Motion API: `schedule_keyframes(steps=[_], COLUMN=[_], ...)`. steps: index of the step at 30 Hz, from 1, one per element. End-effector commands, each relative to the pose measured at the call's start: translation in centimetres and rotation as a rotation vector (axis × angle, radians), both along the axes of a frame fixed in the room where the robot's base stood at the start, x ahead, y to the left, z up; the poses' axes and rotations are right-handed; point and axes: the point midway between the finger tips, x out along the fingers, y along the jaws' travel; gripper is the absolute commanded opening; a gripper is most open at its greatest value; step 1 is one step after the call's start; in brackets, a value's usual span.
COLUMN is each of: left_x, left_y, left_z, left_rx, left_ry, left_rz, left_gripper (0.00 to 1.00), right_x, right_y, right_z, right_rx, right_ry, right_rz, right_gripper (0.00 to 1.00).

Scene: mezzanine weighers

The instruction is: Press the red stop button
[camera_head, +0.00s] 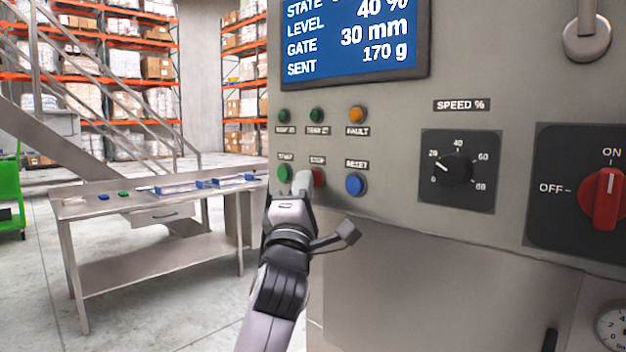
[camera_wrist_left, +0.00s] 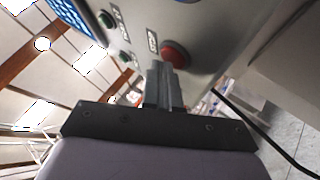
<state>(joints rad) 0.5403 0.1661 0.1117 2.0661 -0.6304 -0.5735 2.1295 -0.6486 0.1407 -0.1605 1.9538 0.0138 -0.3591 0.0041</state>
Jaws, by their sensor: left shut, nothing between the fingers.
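The red stop button (camera_head: 319,178) is on the grey control panel, between the green start button (camera_head: 284,173) and the blue reset button (camera_head: 355,184). My left gripper (camera_head: 302,180) is shut and empty, with its fingertips in front of the panel and overlapping the left part of the red button. In the left wrist view the red button (camera_wrist_left: 175,54) shows just beyond the tips of the shut fingers (camera_wrist_left: 163,68). Whether the tips touch it I cannot tell. My right gripper is not in view.
Above the buttons are green lamps (camera_head: 316,115), an orange fault lamp (camera_head: 357,114) and a blue screen (camera_head: 350,40). To the right are a speed dial (camera_head: 456,168) and a red rotary switch (camera_head: 605,199). A steel table (camera_head: 150,210) stands to the left.

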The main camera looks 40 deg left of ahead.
Motion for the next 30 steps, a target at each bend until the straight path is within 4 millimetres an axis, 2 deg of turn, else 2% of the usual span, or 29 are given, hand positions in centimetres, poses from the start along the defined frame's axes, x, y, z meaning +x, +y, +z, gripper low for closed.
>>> schedule_keyframes(steps=[10,20,30], left_x=[-1.5,-1.7,-4.8], left_y=[0.1,0.1,0.4], left_z=[-0.1,-0.1,-0.1], left_rx=[-0.001,-0.001,-0.002], left_ry=[0.000,0.000,0.001], left_rz=[-0.002,-0.001,0.000], left_gripper=[0.00,0.00,0.00], right_x=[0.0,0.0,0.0], right_y=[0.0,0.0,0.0], right_z=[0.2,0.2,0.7], right_rx=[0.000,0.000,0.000], right_ry=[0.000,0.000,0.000], right_rz=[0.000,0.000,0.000], right_gripper=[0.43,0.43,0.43])
